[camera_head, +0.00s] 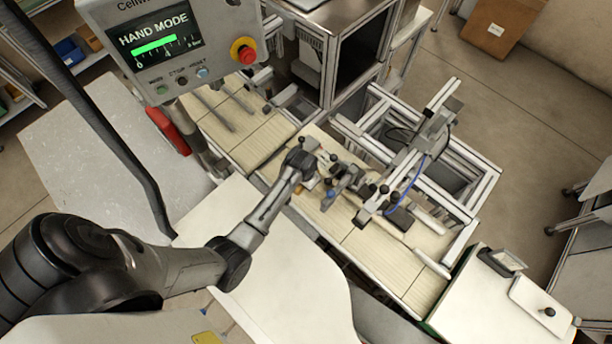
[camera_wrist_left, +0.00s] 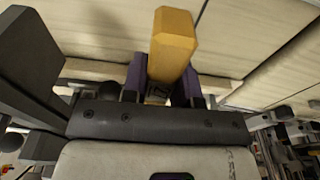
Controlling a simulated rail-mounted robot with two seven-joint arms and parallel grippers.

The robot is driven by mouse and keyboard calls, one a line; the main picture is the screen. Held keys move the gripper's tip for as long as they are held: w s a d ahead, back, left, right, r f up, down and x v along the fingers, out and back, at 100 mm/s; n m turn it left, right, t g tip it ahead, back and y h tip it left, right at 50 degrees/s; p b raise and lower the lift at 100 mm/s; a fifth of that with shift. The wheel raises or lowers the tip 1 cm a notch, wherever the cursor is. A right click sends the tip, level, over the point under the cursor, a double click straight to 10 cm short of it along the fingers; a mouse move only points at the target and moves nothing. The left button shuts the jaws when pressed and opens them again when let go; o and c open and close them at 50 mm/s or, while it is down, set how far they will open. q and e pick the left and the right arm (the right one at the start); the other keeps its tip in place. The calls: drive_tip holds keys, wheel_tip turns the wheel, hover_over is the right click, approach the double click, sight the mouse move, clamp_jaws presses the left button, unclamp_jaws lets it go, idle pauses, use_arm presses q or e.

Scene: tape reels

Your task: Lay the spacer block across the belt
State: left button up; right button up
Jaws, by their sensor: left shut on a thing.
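The spacer block, a yellow-orange bar (camera_wrist_left: 172,42), is held between the purple fingers of my left gripper (camera_wrist_left: 163,88) in the left wrist view. Its long end points away from the palm, over the pale belt (camera_wrist_left: 95,25). I cannot tell whether the block touches the belt. In the head view my left arm reaches over the cream belt (camera_head: 375,252), and its wrist is near the belt's middle. The block is too small and cluttered there to make out clearly. My right gripper is not in view.
An aluminium frame (camera_head: 455,165) with a fixture stands over the belt's right side. A control panel (camera_head: 165,45) reading HAND MODE hangs at upper left. A white table (camera_head: 290,280) lies in front, and a white-topped cabinet (camera_head: 490,300) stands at lower right.

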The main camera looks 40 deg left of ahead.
use_arm(q)
drive_tip(key=shift+f, duration=2.35)
drive_tip(key=shift+f, duration=0.15)
drive_tip(key=o, duration=1)
drive_tip(key=shift+c, duration=0.2)
drive_tip(key=r, duration=0.4)
drive_tip(key=s+r, duration=0.1)
drive_tip(key=r, duration=0.7)
drive_tip(key=shift+s+r+p, duration=0.1)
drive_tip(key=shift+s+p, duration=0.1)
drive_tip(key=shift+p, duration=0.1)
drive_tip(key=s+d+r, duration=0.2)
drive_tip(key=s, duration=0.5)
drive_tip(key=s+d+r+m+t, duration=0.1)
drive_tip(key=s+d+r, duration=0.1)
drive_tip(key=s, duration=0.6)
drive_tip(key=s+d+r+m+t, duration=0.1)
drive_tip(key=s+d+r, duration=0.2)
drive_tip(key=s, duration=0.5)
drive_tip(key=shift+r, duration=0.65)
